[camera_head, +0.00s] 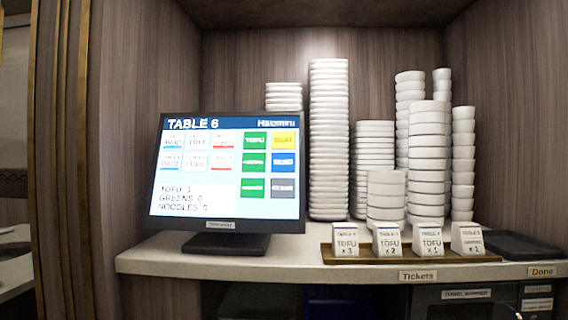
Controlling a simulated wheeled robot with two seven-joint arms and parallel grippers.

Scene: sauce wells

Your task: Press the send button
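A touch screen (224,172) stands on the shelf at left, headed "TABLE 6". Its right part has coloured buttons: a green one reading "TOFU" (255,143), a yellow one (285,143), a blue one (284,163), a grey one (283,187) and two more green ones. Most button labels are too blurred to read, so I cannot tell which is the send button. Lower left text lists tofu, greens and noodles; greens and noodles show 0, and the tofu figure looks like 1. Neither of my grippers is in view.
Tall stacks of white bowls (328,140) stand behind and right of the screen. Several ticket cards (387,241) stand on a wooden strip (345,259) along the shelf's front. A dark tray (522,246) lies at right by a "Done" label (542,271). Space before the screen is clear.

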